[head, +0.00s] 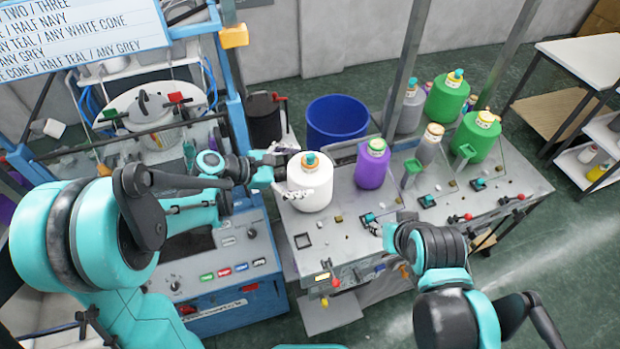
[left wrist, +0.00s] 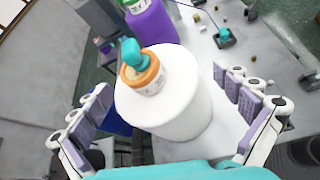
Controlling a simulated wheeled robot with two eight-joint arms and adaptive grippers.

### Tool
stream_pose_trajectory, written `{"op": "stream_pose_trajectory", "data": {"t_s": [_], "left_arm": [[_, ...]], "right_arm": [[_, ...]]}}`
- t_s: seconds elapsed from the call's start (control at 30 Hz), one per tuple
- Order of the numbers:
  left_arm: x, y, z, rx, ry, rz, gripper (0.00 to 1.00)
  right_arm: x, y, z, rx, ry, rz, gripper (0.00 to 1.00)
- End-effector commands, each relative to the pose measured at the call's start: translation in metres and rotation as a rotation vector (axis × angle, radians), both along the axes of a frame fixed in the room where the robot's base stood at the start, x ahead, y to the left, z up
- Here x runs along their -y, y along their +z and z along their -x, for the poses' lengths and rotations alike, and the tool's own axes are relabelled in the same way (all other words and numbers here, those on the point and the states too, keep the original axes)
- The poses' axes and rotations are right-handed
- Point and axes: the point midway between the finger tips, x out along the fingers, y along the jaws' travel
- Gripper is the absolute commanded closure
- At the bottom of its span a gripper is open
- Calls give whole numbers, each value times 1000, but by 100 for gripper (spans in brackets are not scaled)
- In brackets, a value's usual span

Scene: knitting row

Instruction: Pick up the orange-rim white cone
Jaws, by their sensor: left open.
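The orange-rim white cone (head: 309,190) stands upright on the grey machine top in the head view, with a teal piece on its top. In the left wrist view the white cone (left wrist: 185,105) fills the middle, its orange rim and teal tip toward the upper left. My left gripper (head: 291,173) is open at the cone's left side. In the left wrist view its fingers (left wrist: 168,95) stand on both sides of the cone, with visible gaps. My right gripper (head: 382,235) is low over the machine front, small and partly hidden by its own arm.
A purple cone (head: 371,168) stands close to the right of the white cone. Green cones (head: 447,98) and grey cones (head: 430,146) stand farther right. A blue bin (head: 337,122) is behind. A blue-framed machine (head: 236,95) is at the left.

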Motion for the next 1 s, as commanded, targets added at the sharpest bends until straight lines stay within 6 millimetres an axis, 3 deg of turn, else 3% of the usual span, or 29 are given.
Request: {"op": "stream_pose_trajectory", "data": {"t_s": [0.13, 0.37, 0.47, 0.67, 0.7, 1.0], "left_arm": [[14, -7, -5, 1, -2, -1, 0], [15, -8, -5, 1, 0, -1, 0], [15, -8, -5, 1, 0, -1, 21], [15, -9, -5, 1, -1, -3, 74], [15, -8, -5, 2, -1, -1, 78], [15, -5, -5, 1, -2, -2, 78]], "right_arm": [[0, 3, 0, 0, 0, 0, 60], [0, 3, 0, 0, 0, 0, 60], [0, 3, 0, 0, 0, 0, 60], [0, 3, 0, 0, 0, 0, 60], [0, 3, 0, 0, 0, 0, 60], [0, 2, 0, 0, 0, 0, 60]]}}
